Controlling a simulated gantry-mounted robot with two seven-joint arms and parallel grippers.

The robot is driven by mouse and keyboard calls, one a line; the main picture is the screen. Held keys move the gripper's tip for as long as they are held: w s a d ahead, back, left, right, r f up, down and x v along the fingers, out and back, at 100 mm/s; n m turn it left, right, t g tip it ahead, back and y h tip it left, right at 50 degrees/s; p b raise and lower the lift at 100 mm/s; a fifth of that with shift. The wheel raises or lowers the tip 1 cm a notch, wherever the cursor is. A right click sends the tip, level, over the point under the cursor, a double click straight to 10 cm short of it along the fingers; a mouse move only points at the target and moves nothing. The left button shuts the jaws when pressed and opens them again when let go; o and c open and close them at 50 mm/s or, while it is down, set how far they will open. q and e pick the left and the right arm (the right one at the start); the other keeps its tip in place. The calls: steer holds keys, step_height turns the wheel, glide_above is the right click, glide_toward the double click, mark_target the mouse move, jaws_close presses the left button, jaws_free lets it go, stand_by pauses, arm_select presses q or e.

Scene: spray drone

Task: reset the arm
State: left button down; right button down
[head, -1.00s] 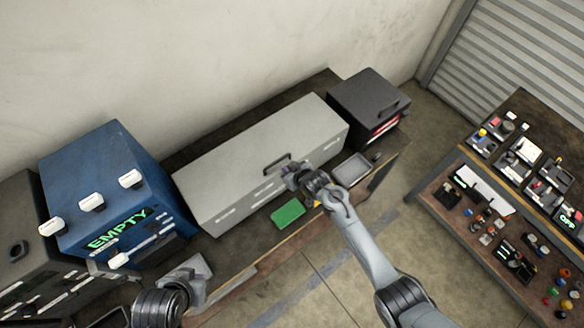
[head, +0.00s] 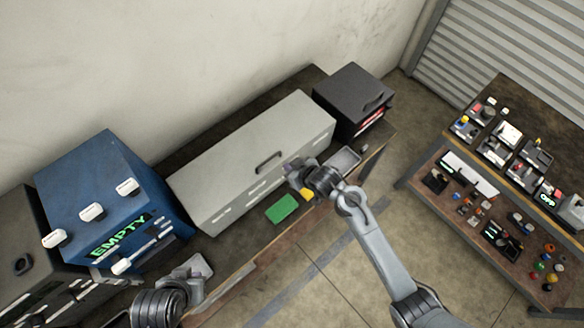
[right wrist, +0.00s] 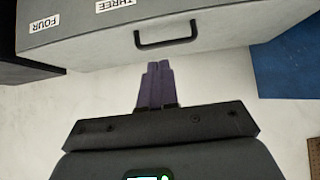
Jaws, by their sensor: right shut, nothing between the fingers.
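My right gripper (head: 292,168) is in front of the long grey case (head: 250,160) on the workbench, near its right half. In the right wrist view its purple fingers (right wrist: 156,84) are together with nothing between them, just apart from the case's black handle (right wrist: 167,32) in the picture. The case (right wrist: 230,25) shows labels reading THREE and FOUR there. My left gripper (head: 190,285) is at the lower left, in front of the blue box (head: 110,190) marked EMPTY. Its fingertips are too unclear to judge.
A green pad (head: 282,208) lies on the bench in front of the grey case. A black box (head: 350,100) stands at its right end, with a grey tray (head: 343,160) nearby. A two-level table (head: 420,190) with many small parts is at the right. Floor between is clear.

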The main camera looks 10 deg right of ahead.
steer(key=s+d+f+m+g, duration=0.1)
steer(key=s+d+f, duration=0.15)
steer(key=s, duration=0.55)
steer(key=s+d+f+g, duration=0.1)
steer(key=s+f, duration=0.3)
steer(key=s, duration=0.3)
steer(key=s+d+r+m+g+h, duration=0.2)
steer(key=s+d+r+m+h, duration=0.1)
steer(key=s+d+r, duration=0.7)
step_height(320, 180, up, 4)
steer(key=s+h, duration=0.1)
steer(key=s, duration=0.1)
steer(key=shift+s+d, duration=0.3)
steer(key=shift+s, duration=0.1)
